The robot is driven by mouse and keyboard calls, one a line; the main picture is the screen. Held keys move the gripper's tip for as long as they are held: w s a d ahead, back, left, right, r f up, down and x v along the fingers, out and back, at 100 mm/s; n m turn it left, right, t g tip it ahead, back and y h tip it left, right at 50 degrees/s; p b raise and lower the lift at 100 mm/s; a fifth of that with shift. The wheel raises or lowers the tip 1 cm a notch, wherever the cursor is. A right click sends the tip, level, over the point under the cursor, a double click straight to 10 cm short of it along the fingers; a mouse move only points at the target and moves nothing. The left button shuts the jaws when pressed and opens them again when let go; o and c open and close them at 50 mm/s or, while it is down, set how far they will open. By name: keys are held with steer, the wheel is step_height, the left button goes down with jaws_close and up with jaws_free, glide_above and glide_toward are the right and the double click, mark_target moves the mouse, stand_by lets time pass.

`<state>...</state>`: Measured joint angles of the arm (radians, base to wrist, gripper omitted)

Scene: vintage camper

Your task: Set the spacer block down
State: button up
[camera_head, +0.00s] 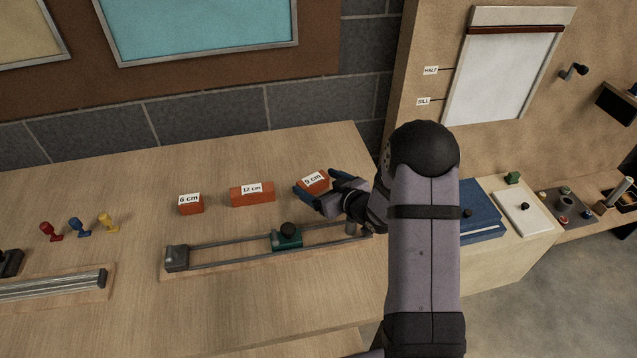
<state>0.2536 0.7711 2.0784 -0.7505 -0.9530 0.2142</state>
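Three orange spacer blocks with white labels are in view on the wooden bench. The 9 cm spacer block (316,181) is at my gripper (318,188), with dark blue fingers on its left and right sides. The fingers appear closed around this block; whether it touches the bench is hard to tell. The 12 cm block (252,195) and the 6 cm block (191,205) rest on the bench to the left. My arm comes in from the right and hides part of the bench edge.
A rail fixture with a green slider (287,238) lies in front of the blocks. Red (50,232), blue (79,227) and yellow (108,221) pegs stand at left. Bare bench (300,150) lies behind the blocks. A blue board (480,212) is right of my arm.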

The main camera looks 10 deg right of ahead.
steer(key=shift+r, duration=0.1)
steer(key=shift+r, duration=0.15)
steer(key=b+v, duration=0.1)
steer(key=v, duration=1.1)
steer(key=shift+d, duration=0.1)
stand_by(0.4)
